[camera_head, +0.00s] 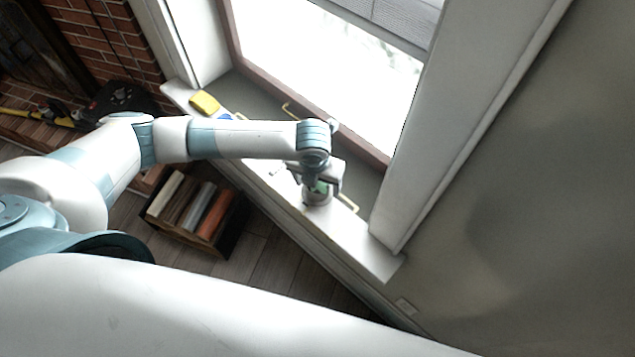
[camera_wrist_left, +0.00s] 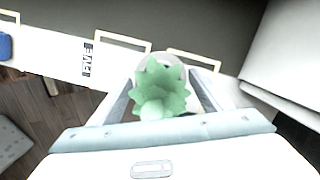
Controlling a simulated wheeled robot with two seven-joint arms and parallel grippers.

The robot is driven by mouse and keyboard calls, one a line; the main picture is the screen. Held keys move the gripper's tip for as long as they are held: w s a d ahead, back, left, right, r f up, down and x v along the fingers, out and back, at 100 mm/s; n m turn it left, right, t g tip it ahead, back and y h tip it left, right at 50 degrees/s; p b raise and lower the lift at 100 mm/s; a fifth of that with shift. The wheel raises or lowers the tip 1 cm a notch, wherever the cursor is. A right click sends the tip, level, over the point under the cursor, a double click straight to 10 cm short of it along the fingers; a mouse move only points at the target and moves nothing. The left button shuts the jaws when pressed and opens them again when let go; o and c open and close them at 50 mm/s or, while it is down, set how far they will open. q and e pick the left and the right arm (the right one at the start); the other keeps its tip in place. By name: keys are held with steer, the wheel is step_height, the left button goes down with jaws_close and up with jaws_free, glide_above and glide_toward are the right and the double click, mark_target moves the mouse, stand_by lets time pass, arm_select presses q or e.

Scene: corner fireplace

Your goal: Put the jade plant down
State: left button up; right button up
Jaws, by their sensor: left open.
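The jade plant is a small pale green plant (camera_head: 319,187) in a grey-white round pot (camera_head: 317,200). It stands on the white window sill (camera_head: 368,240), towards the right end. In the left wrist view the plant's green leaves (camera_wrist_left: 160,90) fill the middle, with the pot's rim showing behind them. My left gripper (camera_head: 322,181) is over the plant, with its fingers open on either side of it. Whether either finger touches the pot I cannot tell. The pot's base is partly hidden. My right gripper is not in view.
A yellow block (camera_head: 205,103) and a blue item (camera_head: 226,116) lie further left on the sill. Brass-coloured handles (camera_head: 348,203) stand along the window's lower edge. A dark crate (camera_head: 230,232) with several books or logs is on the floor below. The sill's right end is clear.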

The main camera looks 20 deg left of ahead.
arm_select(q)
steer(key=r, duration=0.4)
steer(key=s+r+b, duration=0.1)
steer(key=r, duration=0.7)
steer(key=shift+s+r+b, duration=0.1)
steer(key=shift+s+b, duration=0.3)
stand_by(0.3)
